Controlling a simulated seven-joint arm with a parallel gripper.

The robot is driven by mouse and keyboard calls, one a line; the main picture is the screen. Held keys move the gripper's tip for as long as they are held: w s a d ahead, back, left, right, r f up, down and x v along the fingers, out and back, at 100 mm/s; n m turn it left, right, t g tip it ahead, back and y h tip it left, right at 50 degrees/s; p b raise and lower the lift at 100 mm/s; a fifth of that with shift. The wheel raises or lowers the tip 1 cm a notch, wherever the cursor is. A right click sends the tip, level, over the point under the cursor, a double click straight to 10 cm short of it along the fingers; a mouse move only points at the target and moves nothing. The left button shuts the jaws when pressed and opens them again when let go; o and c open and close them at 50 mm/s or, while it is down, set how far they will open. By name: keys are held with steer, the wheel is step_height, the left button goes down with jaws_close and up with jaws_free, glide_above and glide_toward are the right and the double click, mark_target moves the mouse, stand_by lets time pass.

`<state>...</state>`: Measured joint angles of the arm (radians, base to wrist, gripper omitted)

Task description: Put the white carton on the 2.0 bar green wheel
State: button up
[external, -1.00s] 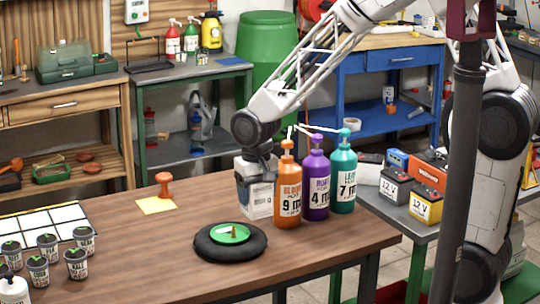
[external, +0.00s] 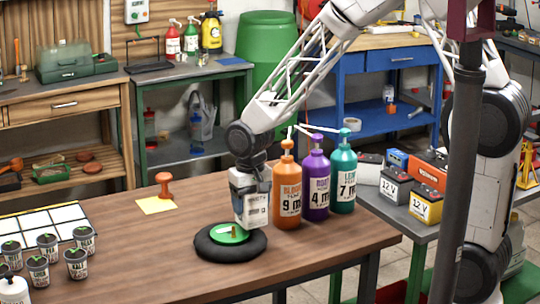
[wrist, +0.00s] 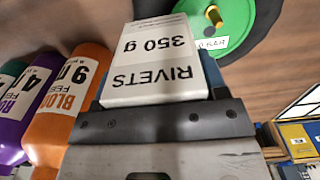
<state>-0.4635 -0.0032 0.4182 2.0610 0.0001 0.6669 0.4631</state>
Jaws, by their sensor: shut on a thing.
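The white carton (external: 252,208) hangs from my gripper (external: 250,178), which is shut on its upper part. In the wrist view the carton (wrist: 155,62) reads "RIVETS 350 g" and sits between the jaws (wrist: 160,112). The green wheel (external: 225,233) with a black tyre lies flat on the wooden table, with a short brass-coloured stem at its centre. In the external view the carton's lower end overlaps the wheel's back right part; I cannot tell whether they touch. The wheel (wrist: 228,20) also shows beyond the carton in the wrist view, its small white label upside down and hard to read.
Orange (external: 287,195), purple (external: 316,188) and teal (external: 343,185) pump bottles stand close to the right of the carton. An orange-handled stamp (external: 164,186) stands by a yellow sheet. Several seedling cups (external: 77,265) are at front left. The table left of the wheel is clear.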

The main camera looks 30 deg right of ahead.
steer(key=shift+f, duration=0.2)
steer(key=shift+f, duration=0.1)
steer(key=o, duration=1.2)
steer(key=shift+o, duration=0.2)
step_height(320, 180, up, 12)
steer(key=shift+r, duration=0.15)
stand_by(0.5)
